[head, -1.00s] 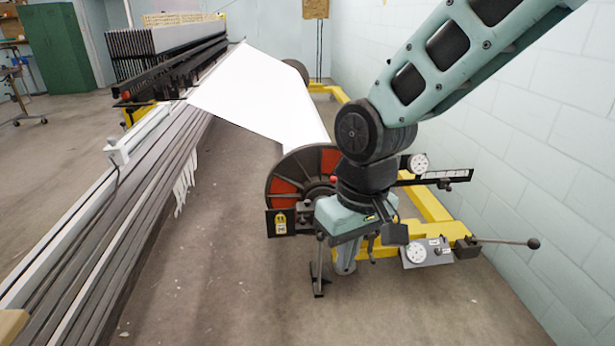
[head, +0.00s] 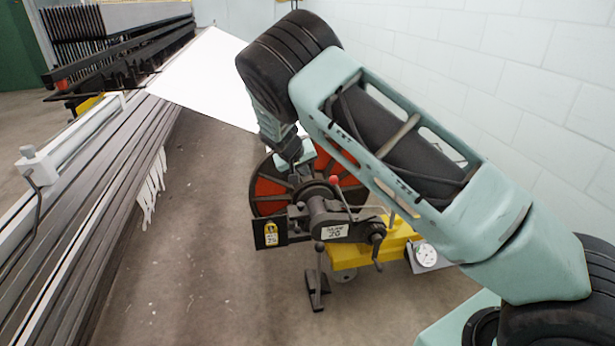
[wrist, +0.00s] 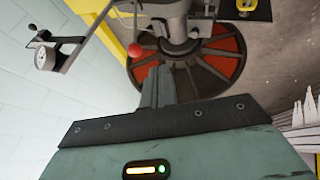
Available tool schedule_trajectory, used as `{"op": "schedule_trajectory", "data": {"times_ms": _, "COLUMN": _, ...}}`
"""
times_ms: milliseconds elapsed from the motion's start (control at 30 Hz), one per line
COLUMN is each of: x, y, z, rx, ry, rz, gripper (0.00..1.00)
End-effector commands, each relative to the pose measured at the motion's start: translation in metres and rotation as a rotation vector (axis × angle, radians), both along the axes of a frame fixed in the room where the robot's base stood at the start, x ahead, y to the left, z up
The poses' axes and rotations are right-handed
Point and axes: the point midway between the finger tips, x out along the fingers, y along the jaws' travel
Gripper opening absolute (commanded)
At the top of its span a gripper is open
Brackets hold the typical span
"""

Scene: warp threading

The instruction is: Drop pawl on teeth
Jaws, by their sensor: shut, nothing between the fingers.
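The warp beam's end wheel (head: 268,190), with red panels and dark spokes, stands behind a grey shaft mechanism (head: 322,218). A lever with a red knob (head: 334,180) rises from this mechanism; the knob also shows in the wrist view (wrist: 135,50). I cannot clearly make out the pawl or the ratchet teeth. My gripper (wrist: 157,82) is shut and empty, its dark fingers pointing toward the wheel and shaft. In the head view my gripper's body is partly visible in front of the upper wheel, and its fingertips are not clear.
A yellow frame (head: 350,256) with a dial gauge (head: 427,254) lies right of the mechanism. A black plate with a yellow tag (head: 271,234) sticks out left. White cloth (head: 205,80) stretches behind. Loom rails (head: 95,200) run along the left; floor between is clear.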

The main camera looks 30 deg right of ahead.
Motion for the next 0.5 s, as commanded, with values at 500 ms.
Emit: {"op": "schedule_trajectory", "data": {"times_ms": 500, "x": 0.0059, "y": -0.0068, "z": -0.0050, "rx": -0.017, "ry": -0.009, "rz": -0.001, "gripper": 0.00}}
